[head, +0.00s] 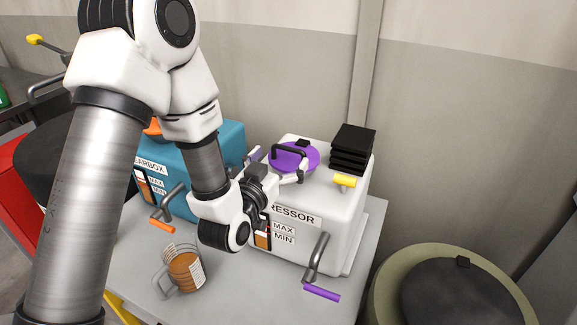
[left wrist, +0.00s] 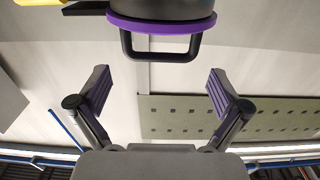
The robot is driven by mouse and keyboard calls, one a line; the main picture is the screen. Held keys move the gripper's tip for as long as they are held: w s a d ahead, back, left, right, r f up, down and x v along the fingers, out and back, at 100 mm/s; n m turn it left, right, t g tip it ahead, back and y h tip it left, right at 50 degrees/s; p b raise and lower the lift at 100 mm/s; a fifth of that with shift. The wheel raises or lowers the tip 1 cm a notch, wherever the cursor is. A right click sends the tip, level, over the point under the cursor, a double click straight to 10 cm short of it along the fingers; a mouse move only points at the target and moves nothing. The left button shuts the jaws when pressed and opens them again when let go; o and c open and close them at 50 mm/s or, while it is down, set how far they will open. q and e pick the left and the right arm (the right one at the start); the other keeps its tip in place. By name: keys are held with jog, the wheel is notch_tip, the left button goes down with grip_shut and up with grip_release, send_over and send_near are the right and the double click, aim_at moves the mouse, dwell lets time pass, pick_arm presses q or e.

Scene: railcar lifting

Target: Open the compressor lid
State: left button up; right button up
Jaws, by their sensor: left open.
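The compressor (head: 340,225) is a white box on the grey table, labelled on its front. Its round purple lid (head: 311,155) with a black handle (head: 290,150) lies flat on top and looks closed. My left gripper (head: 278,163) is open at the lid, its fingers on either side of the near part of the handle. In the left wrist view, the purple lid rim (left wrist: 165,25) and black handle (left wrist: 160,57) lie just ahead of the open, empty left gripper (left wrist: 160,90). My right gripper is not in view.
A blue gearbox (head: 220,140) stands left of the compressor, partly hidden by my arm. A glass jug (head: 183,272) with brown liquid stands on the table's front (head: 240,295). The compressor carries a yellow-handled valve (head: 344,181), black fins (head: 352,150) and a purple-handled tap (head: 321,293).

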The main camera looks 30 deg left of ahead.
aim_at(287, 148)
pick_arm(q)
jog(key=w, duration=0.4)
jog(key=shift+w+a+r+p, duration=0.1)
jog(key=shift+w+a+p, duration=0.1)
jog(key=shift+w+p, duration=0.15)
jog(key=shift+s, duration=0.15)
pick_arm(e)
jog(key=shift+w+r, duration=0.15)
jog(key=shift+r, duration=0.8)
